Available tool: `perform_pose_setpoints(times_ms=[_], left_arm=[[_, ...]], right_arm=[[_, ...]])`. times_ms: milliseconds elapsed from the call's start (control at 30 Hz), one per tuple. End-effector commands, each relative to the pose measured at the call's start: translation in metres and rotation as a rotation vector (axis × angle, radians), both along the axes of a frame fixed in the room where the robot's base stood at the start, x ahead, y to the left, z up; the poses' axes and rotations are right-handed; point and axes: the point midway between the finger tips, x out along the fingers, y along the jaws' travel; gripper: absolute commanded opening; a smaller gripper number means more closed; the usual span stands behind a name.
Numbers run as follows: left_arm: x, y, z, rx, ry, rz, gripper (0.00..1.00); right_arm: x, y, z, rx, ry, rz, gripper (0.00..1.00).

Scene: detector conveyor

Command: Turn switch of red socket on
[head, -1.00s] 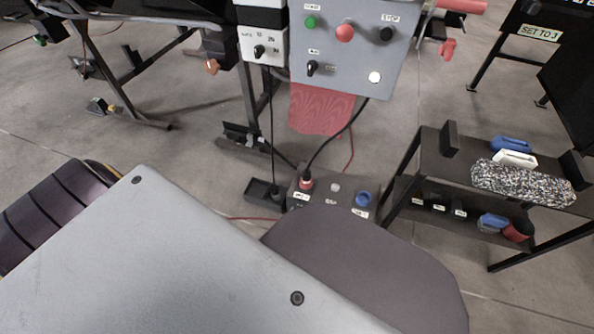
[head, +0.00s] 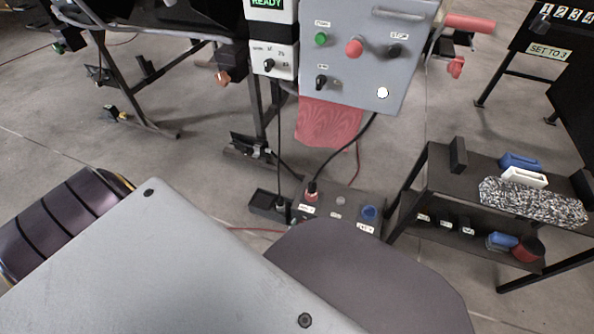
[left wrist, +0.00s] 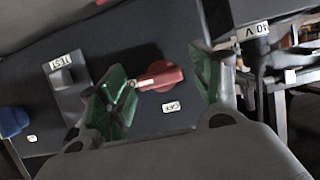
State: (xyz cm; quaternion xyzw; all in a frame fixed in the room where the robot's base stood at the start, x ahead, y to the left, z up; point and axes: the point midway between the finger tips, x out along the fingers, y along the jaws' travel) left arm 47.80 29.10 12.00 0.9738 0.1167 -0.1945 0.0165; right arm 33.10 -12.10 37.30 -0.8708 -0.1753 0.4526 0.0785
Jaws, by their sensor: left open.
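The dark box (head: 352,199) on the floor carries a red socket (head: 311,194) with a black plug and cable, and a blue socket (head: 369,212). In the left wrist view, a red switch handle (left wrist: 163,76) with a pale tip sits on a dark surface, beside a small label I read as OFF. My left gripper (left wrist: 160,88) is open, its green-padded fingers on either side of the red handle; contact cannot be told. In the head view my left arm covers the foreground, and the fingers are hidden. My right gripper is not in view.
In the left wrist view, a grey TEST block (left wrist: 66,76) and a blue part (left wrist: 13,122) lie left of the fingers. A grey control panel (head: 365,75) stands behind the box. A dark shelf cart (head: 440,175) stands right. Cables run near the box.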

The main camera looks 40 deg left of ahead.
Motion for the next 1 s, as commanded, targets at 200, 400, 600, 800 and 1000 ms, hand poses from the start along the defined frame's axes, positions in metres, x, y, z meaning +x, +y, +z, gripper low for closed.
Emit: perform_pose_setpoints(times_ms=[200, 400, 600, 800, 1000], left_arm=[[-0.0006, 0.0009, -0.0004, -0.023, -0.006, -0.001, 0.64], [-0.0003, 0.0013, -0.0001, -0.079, -0.02, -0.002, 0.64], [-0.0004, 0.0019, -0.0006, -0.154, -0.037, -0.001, 0.64], [-0.0006, 0.0021, -0.0008, -0.23, -0.055, -0.002, 0.64], [-0.0008, 0.0028, -0.0012, -0.307, -0.074, -0.001, 0.64]], right_arm=[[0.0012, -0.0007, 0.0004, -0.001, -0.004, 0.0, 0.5], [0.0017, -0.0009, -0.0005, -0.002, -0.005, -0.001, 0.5], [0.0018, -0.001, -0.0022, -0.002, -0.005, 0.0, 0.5], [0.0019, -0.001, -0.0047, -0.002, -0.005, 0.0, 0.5], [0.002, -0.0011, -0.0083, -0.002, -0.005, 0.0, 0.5]])
